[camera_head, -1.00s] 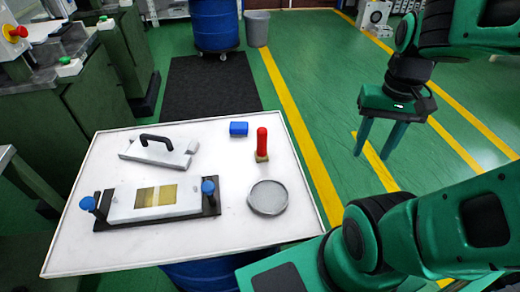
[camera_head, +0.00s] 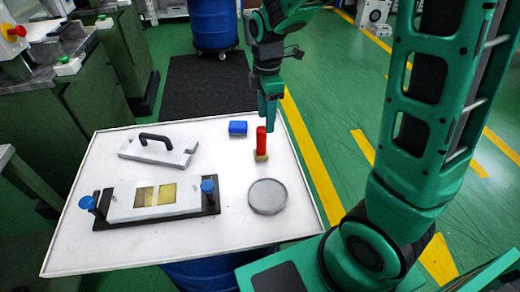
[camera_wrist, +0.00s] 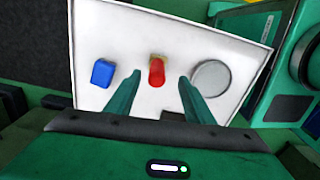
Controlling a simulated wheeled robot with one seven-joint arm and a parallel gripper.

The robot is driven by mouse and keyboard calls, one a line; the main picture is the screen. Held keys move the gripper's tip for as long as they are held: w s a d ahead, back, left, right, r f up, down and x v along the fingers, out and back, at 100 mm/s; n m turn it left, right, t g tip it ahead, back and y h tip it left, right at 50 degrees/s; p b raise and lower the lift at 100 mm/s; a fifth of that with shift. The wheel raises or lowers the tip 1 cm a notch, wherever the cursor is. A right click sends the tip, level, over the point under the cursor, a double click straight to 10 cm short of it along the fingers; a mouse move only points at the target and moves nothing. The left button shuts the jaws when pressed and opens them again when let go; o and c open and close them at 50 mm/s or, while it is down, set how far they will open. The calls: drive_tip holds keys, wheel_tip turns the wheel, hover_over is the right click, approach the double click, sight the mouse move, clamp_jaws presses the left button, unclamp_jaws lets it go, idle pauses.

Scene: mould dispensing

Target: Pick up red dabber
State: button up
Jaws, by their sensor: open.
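The red dabber (camera_head: 261,142) stands upright on the white table near its right edge, with a tan base under its red handle. My gripper (camera_head: 268,118) is just above and behind it in the head view, pointing down. In the wrist view the red dabber (camera_wrist: 156,72) shows between and beyond my two open fingers (camera_wrist: 158,90). The fingers are apart and hold nothing. I cannot tell from these views whether a finger touches the dabber.
A blue block (camera_head: 238,128) lies left of the dabber, and a round grey dish (camera_head: 268,196) sits in front of it. A black-handled plate (camera_head: 158,150) and a mould with blue knobs (camera_head: 150,200) lie on the left of the white table (camera_head: 245,232).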

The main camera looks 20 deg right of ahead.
sight(261, 142)
drive_tip(key=shift+w+a+f+n, duration=0.2)
drive_tip(key=shift+a+f+n, duration=0.1)
drive_tip(key=shift+a+f, duration=0.1)
drive_tip(key=shift+w+a+f, duration=0.1)
drive_tip(key=shift+a+f, duration=0.05)
drive_tip(key=shift+f, duration=2.45)
drive_tip(key=shift+a+f, duration=0.1)
drive_tip(key=shift+f, duration=2.5)
clamp_jaws()
drive_tip(key=shift+r, duration=0.1)
wheel_tip(261, 142, up, 18)
